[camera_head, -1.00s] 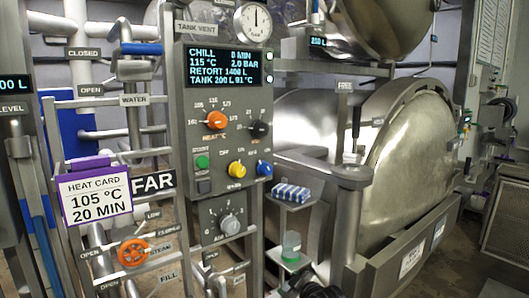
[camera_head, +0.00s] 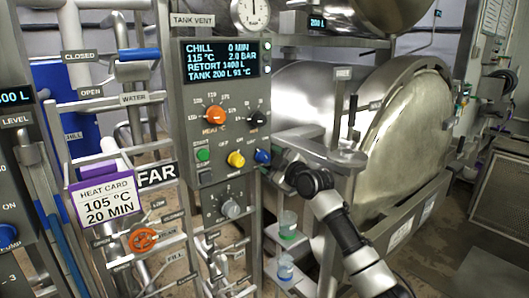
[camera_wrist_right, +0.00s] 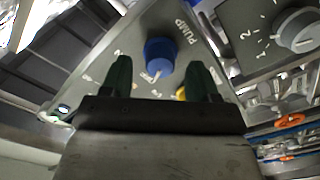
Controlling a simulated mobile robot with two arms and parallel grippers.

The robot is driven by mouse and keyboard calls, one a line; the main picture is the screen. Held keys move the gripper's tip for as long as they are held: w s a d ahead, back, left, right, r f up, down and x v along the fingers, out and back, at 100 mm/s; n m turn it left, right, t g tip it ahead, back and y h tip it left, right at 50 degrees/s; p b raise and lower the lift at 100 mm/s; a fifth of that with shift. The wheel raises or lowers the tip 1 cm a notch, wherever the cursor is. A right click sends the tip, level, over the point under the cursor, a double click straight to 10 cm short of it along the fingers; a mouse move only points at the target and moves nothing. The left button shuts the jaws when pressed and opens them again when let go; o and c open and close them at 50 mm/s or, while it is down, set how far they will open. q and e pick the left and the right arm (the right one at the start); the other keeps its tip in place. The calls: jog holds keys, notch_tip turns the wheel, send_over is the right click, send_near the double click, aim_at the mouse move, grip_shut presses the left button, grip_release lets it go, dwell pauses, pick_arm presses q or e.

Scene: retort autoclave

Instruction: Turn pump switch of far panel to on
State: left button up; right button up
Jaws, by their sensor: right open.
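The far panel (camera_head: 222,125) is a grey box with a lit display, marked by a FAR sign (camera_head: 156,175). Its blue pump switch (camera_head: 262,156) is at the lower right of the panel. In the right wrist view the blue knob (camera_wrist_right: 159,56) shows large beside the word PUMP. My right gripper (camera_wrist_right: 165,75) is open, its two dark fingers on either side of the knob in that view; I cannot tell whether they touch it. In the head view the right arm reaches in from the lower right, its hand just right of the switch. My left gripper is not in view.
A yellow knob (camera_head: 236,159) sits just left of the blue one, and a black knob (camera_head: 257,118) above it. A grey post and shelf bracket (camera_head: 335,150) stand close by my right arm. The steel retort (camera_head: 410,140) is behind.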

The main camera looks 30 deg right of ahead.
aim_at(267, 159)
jog(key=shift+w+a+p, duration=0.1)
jog(key=shift+w+p, duration=0.25)
jog(key=shift+w, duration=1.25)
jog(key=c, duration=0.9)
